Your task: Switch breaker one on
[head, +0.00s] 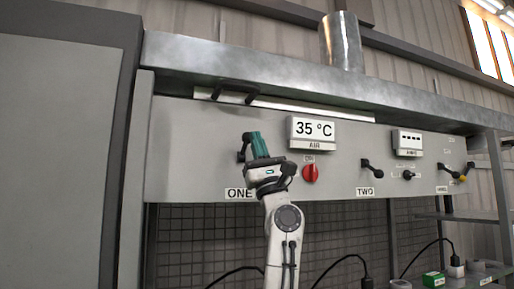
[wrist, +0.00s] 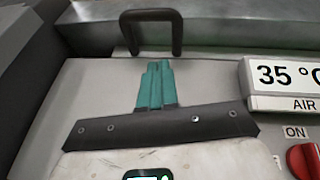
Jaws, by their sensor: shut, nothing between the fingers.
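My gripper (head: 256,136) has teal fingers pressed together, pointing up in front of the grey panel above the "ONE" label (head: 238,194). In the head view, a dark part of breaker one's lever (head: 241,156) shows just left of the fingers. The rest is hidden behind my gripper, so its position and any contact cannot be told. In the wrist view the shut, empty fingers (wrist: 156,68) point up toward a black U-shaped handle (wrist: 178,35). Breaker one's lever cannot be made out there.
A red "ON" knob (head: 310,173) is close to the right of my gripper, below the "35 °C" display (head: 313,128). Breaker two's black lever (head: 372,167) is farther right. A metal ledge (head: 300,78) juts out above the panel.

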